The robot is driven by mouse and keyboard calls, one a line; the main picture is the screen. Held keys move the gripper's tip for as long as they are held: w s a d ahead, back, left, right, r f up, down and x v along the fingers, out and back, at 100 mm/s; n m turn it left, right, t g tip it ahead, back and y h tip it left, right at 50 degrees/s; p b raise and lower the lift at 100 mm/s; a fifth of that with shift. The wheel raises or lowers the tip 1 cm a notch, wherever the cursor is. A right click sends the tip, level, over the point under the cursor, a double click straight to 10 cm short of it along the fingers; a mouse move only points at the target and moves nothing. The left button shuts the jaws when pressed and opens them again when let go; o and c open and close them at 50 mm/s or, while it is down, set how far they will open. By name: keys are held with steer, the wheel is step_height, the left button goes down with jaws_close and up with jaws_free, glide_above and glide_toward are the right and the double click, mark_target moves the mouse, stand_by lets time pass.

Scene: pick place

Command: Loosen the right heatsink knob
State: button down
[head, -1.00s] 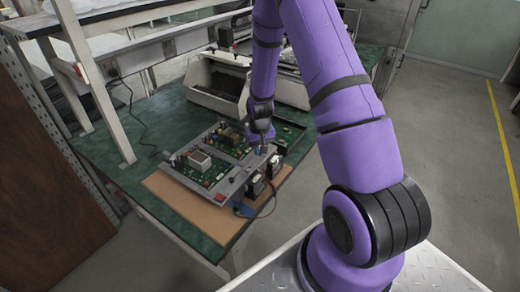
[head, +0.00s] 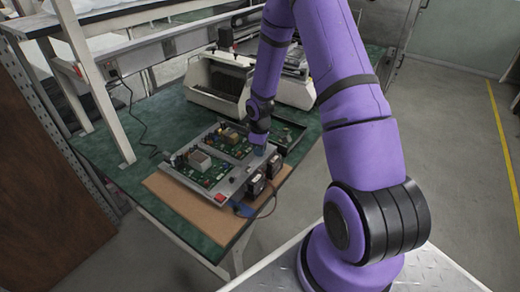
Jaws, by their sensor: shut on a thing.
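The grey-framed circuit board unit (head: 212,193) lies on a brown mat on the green bench. Two dark blocks, one nearer (head: 256,185) and one farther right (head: 274,166), stand at its right side; they look like the heatsinks. My gripper (head: 258,151) points down at the unit's far right part, just behind the farther block. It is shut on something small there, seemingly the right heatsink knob. The knob and the fingertips are too small and too covered by my wrist to make out.
A brown mat (head: 185,207) reaches the bench's front edge. A cable and a blue item (head: 241,209) lie by the nearer block. A beige machine (head: 215,85) stands behind the unit. A white shelf post (head: 97,85) rises at left.

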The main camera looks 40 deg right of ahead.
steer(key=n, duration=0.5)
steer(key=shift+n, duration=0.3)
stand_by(0.4)
steer(key=c, duration=1.1)
jaws_free()
steer(key=shift+o, duration=0.2)
step_height(320, 180, up, 11)
